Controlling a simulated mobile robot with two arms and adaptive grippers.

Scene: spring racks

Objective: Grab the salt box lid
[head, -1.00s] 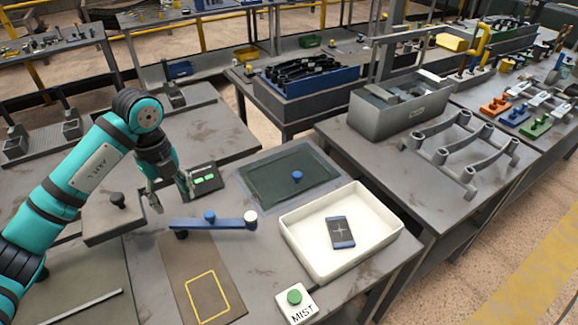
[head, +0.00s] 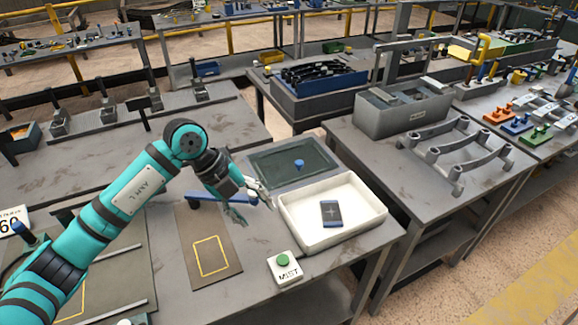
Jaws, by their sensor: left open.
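A flat dark green panel (head: 268,158) with a blue knob (head: 299,164) lies on the table behind the white tray; it looks like the salt box lid. The open white tray (head: 296,232), which looks like the salt box, holds a dark blue block (head: 331,213) with a pale star mark. My left gripper (head: 251,207) is open and empty, its fingers spread just left of the tray's edge and in front of the panel. It partly hides the panel's left side and a blue bar (head: 207,198). My right gripper is not in view.
A white MIST box with a green button (head: 283,261) stands in front of the tray. A brown mat with a yellow outline (head: 222,270) lies to its left. A grey rack (head: 465,155) and a grey bin (head: 385,122) stand on the right table.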

